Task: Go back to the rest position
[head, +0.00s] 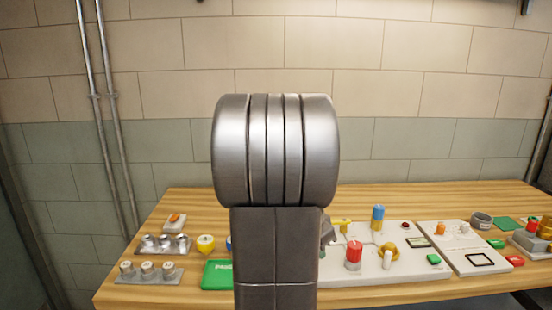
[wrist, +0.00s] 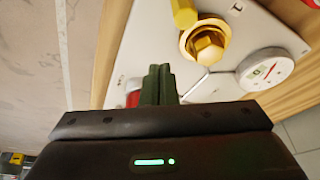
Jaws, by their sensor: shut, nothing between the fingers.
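My gripper (wrist: 158,72) shows in the wrist view with its dark green fingers together and nothing between them. The fingertips are over or near a pale panel (wrist: 132,62), to the left of a brass hex fitting (wrist: 208,46) with a yellow part (wrist: 184,13) above it. I cannot tell the height of the fingertips above the panel. In the head view my arm stands upright in the middle and hides part of the bench; the gripper is mostly hidden behind it.
A wooden bench (head: 200,207) stands against a tiled wall. Its panel bears a red cylinder (head: 353,253), a blue cylinder (head: 378,217) and a yellow handle (head: 341,222). A round gauge (wrist: 266,70) shows in the wrist view.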

